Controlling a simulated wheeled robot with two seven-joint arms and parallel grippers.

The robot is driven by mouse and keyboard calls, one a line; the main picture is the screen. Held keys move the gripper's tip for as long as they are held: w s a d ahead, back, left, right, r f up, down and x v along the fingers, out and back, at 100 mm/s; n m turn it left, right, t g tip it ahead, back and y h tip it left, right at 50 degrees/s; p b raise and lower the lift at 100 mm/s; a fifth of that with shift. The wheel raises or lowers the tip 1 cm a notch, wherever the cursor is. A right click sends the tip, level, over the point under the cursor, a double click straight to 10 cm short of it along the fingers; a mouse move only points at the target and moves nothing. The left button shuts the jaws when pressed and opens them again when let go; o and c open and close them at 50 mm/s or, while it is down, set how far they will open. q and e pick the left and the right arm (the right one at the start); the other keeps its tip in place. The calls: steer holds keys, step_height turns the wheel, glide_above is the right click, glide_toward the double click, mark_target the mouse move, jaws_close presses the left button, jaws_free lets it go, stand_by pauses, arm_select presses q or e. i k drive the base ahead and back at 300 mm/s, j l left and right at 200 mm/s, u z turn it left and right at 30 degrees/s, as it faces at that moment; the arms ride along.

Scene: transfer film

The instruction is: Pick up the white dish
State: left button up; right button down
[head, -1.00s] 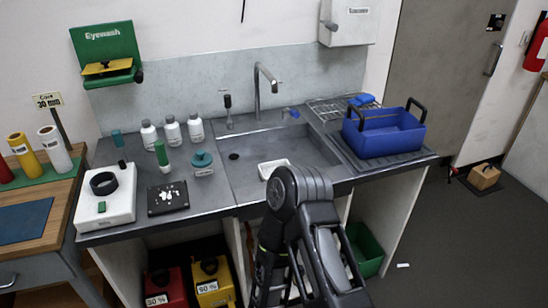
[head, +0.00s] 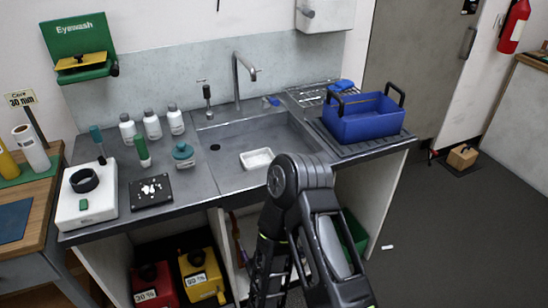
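The white dish (head: 257,158) is a small shallow rectangular tray. It lies in the grey sink basin (head: 228,176), near the basin's front edge. One of my arms stands in front of the sink, its dark joint just right of and below the dish in the picture. No fingertips of either gripper can be made out.
A blue handled crate (head: 362,120) stands on the drainboard at right. A tap (head: 238,82) rises behind the basin. White bottles (head: 152,125), a teal-lidded jar (head: 183,155), a black plate (head: 151,191) and a white device (head: 86,198) occupy the left counter.

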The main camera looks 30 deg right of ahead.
mark_target(258, 159)
steer(key=z, duration=1)
steer(key=i+z, duration=0.1)
steer(key=z, duration=0.4)
steer(key=i+j+z, duration=0.1)
steer(key=z, duration=0.35)
steer(key=i+j+z, duration=0.1)
steer(key=z, duration=0.4)
steer(key=j, duration=0.1)
